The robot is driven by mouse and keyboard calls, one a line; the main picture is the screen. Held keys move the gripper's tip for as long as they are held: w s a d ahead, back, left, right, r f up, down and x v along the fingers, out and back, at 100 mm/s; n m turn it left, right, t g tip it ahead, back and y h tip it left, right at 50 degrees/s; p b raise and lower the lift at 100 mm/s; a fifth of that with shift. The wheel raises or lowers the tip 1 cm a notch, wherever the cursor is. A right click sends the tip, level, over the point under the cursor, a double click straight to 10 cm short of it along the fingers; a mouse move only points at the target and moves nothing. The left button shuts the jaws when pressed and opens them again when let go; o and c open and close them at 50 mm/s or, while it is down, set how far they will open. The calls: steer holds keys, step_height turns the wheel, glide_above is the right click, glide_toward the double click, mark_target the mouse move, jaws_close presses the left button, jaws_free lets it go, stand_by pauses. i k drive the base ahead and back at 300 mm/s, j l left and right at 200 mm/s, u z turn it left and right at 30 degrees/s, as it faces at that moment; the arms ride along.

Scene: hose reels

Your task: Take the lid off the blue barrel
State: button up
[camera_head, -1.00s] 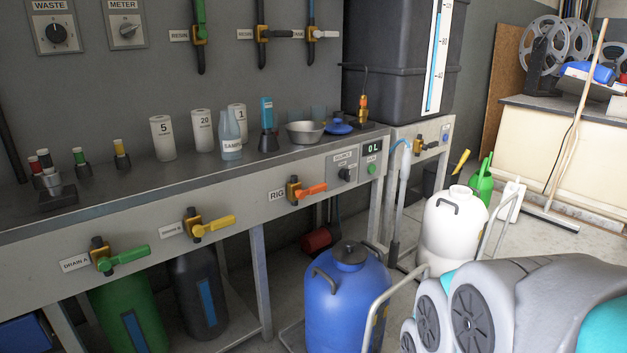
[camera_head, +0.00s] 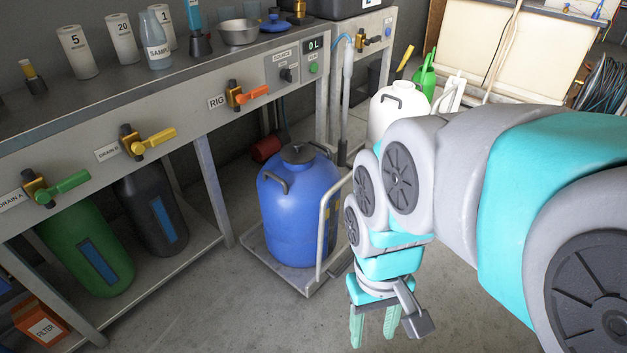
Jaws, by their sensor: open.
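The blue barrel (camera_head: 300,212) stands upright on a low grey trolley (camera_head: 263,262) on the floor, in front of the bench's right part. Its dark grey lid (camera_head: 297,152) sits on the barrel's neck at the top. Handles show at the barrel's shoulders. My gripper (camera_head: 373,328) hangs fingers-down to the right of and nearer than the barrel, lower in the picture than the lid. Its two green fingers are apart with nothing seen between them. The trolley's handle rail stands between my arm and the barrel.
The bench (camera_head: 190,105) runs along the left, with an orange valve lever (camera_head: 254,93) above and left of the barrel. A white barrel (camera_head: 395,108) stands behind my arm. Green (camera_head: 88,250) and black (camera_head: 152,210) containers sit under the bench. The front floor is clear.

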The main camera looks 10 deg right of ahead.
mark_target(297, 152)
steer(key=i+j+z, duration=0.2)
steer(key=j+z, duration=0.2)
steer(key=i+j+z, duration=0.15)
steer(key=j+z, duration=0.2)
steer(key=i+j+z, duration=0.1)
steer(key=j+z, duration=0.3)
